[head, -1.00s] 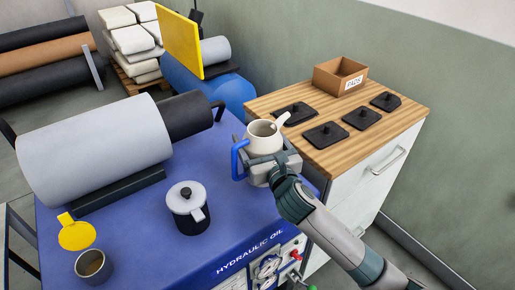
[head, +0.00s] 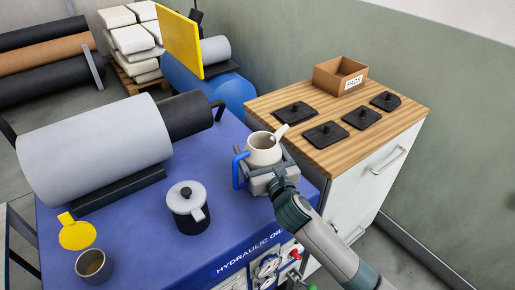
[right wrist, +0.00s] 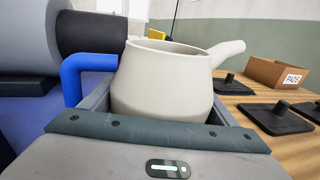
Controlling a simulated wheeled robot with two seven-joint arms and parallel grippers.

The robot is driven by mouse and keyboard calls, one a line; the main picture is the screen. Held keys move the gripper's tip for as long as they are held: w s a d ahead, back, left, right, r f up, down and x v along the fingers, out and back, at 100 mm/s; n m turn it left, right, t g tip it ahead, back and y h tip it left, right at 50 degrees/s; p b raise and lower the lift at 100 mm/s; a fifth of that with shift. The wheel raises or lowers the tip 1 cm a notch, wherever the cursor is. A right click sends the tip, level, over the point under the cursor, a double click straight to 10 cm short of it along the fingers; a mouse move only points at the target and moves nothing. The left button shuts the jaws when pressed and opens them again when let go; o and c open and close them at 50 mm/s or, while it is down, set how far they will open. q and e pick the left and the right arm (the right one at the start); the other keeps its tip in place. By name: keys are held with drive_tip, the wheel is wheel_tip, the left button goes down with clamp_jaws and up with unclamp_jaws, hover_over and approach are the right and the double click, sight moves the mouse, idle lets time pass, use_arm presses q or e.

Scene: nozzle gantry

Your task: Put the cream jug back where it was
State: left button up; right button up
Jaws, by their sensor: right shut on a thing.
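The cream jug (head: 263,150) has a pale spout pointing right and a blue handle on the left. It is upright at the right side of the blue tank top (head: 150,235). My right gripper (head: 267,168) is shut on the jug's body, with a finger on either side. In the right wrist view the jug (right wrist: 165,80) stands between the fingers, its lower part hidden by the gripper. I cannot tell whether its base touches the blue top. My left gripper is not in view.
A dark pot with a grey lid (head: 187,205), a metal cup (head: 93,266) and a yellow lid (head: 76,234) are on the blue top. The wooden counter (head: 345,142) bears several black pads and a cardboard box (head: 338,78). A big grey roll (head: 95,150) lies at the left.

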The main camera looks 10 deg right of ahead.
sight(261, 161)
drive_tip(key=o, duration=2)
drive_tip(key=shift+f, duration=0.1)
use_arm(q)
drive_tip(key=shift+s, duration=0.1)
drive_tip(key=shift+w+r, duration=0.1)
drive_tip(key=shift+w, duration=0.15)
use_arm(e)
drive_tip(key=shift+s, duration=0.35)
use_arm(q)
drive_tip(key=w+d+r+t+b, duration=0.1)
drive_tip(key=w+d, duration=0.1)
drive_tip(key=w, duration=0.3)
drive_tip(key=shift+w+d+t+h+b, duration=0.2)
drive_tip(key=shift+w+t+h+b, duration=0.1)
drive_tip(key=shift+b, duration=0.05)
use_arm(e)
drive_tip(key=shift+s+d, duration=0.25)
drive_tip(key=shift+s, duration=1.65)
drive_tip(key=shift+s+d, duration=0.25)
drive_tip(key=shift+s, duration=1.6)
drive_tip(key=shift+s+d, duration=0.25)
drive_tip(key=shift+s, duration=1.65)
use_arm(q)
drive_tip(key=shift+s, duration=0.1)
